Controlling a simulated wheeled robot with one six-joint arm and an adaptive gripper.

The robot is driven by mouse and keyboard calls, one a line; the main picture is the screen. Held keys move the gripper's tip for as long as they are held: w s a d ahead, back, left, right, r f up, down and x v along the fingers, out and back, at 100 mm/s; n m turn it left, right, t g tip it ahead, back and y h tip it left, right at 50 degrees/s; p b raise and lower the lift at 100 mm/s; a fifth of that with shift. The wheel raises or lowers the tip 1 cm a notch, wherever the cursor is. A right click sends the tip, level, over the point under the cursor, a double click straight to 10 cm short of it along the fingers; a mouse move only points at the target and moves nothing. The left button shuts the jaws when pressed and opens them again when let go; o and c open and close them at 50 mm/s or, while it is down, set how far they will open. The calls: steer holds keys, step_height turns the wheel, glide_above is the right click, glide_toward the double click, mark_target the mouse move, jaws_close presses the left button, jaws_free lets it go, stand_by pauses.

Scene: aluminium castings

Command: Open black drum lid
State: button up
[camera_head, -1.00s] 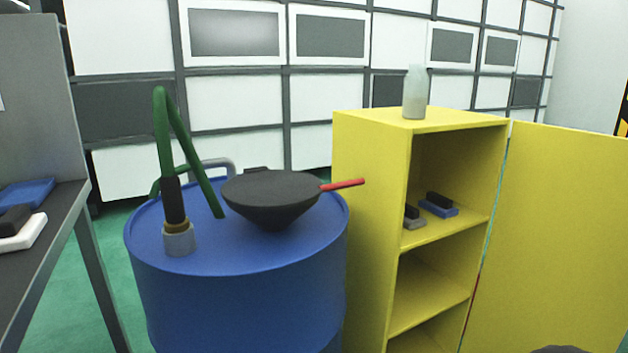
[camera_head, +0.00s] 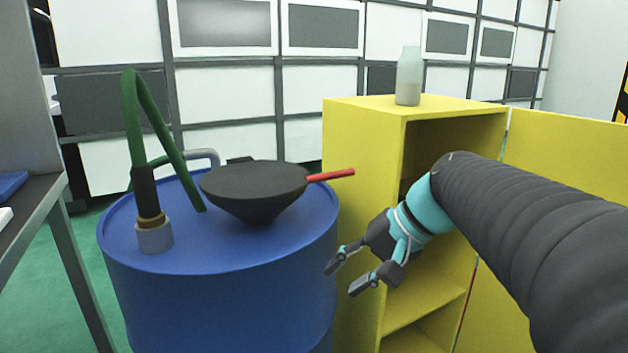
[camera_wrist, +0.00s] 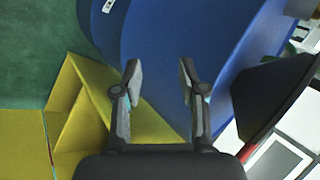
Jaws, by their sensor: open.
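The black drum lid (camera_head: 255,180) is a dark round disc over a funnel-shaped body, standing on top of the blue drum (camera_head: 220,290). It looks closed. A red handle (camera_head: 331,175) sticks out from its right side. My gripper (camera_head: 347,279) is open and empty, to the right of the drum and below the handle, in front of the yellow cabinet. In the wrist view my gripper (camera_wrist: 158,70) has its fingers apart with the blue drum side (camera_wrist: 165,45) beyond them. The black lid (camera_wrist: 268,92) shows at the right there, with part of the red handle (camera_wrist: 247,152) near the lower edge.
A green hose (camera_head: 148,130) with a grey fitting stands on the drum's left side. The yellow cabinet (camera_head: 360,150) is open at the right, with a pale bottle (camera_head: 408,78) on top. A dark table (camera_head: 35,205) stands at the left.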

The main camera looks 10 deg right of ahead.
steer(key=w+d+r+m+t+y+b, duration=0.1)
steer(key=w+d+r+m+t+y, duration=0.1)
steer(key=w+d+r+y, duration=0.5)
steer(key=t+y, duration=0.1)
glide_toward(343, 174)
steer(key=b+x, duration=0.1)
steer(key=x, duration=1)
steer(key=shift+w+a+f, duration=0.1)
jaws_close()
